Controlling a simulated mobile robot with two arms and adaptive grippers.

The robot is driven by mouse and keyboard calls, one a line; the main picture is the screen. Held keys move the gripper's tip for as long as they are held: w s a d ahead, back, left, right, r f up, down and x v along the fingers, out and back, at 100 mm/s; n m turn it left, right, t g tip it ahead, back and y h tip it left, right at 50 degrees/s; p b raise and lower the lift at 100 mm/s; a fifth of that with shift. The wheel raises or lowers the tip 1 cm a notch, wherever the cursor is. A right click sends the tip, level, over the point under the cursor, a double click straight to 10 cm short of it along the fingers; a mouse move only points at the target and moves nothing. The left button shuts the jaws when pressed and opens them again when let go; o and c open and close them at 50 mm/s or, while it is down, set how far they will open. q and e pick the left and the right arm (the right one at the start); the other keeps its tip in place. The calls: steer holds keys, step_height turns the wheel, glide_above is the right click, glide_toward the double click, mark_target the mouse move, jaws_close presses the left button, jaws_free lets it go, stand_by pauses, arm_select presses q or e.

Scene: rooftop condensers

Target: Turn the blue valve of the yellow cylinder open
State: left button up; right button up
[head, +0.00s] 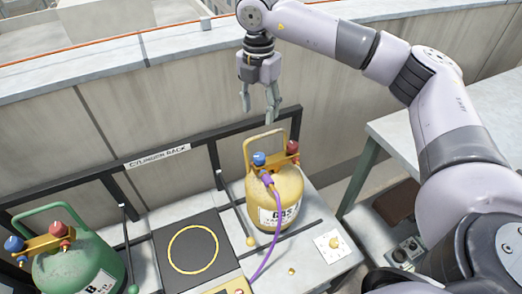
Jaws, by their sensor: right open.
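The yellow cylinder (262,200) stands upright on the rack's bench, right of centre in the head view. Its blue valve (259,159) is a small knob on the left of the top, under the yellow handle. A red valve (292,147) sits on the right of the same top. My right gripper (259,108) points down above the cylinder's handle, with its fingers apart and nothing between them. It appears clear of the blue valve. My left gripper does not show.
A green cylinder (78,268) with its own blue and red valves stands at the left. A purple hose (268,252) runs down from the yellow cylinder. A dark scale plate (184,245) with a yellow ring lies between the cylinders. The black rack rail (190,146) runs behind them.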

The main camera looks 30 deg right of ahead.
mark_target(260, 156)
step_height(260, 156, down, 16)
steer(key=p, duration=0.2)
steer(key=shift+r+p, duration=0.15)
steer(key=shift+p, duration=0.2)
steer(key=shift+f, duration=0.45)
steer(key=c, duration=1.2)
steer(key=shift+o, duration=0.2)
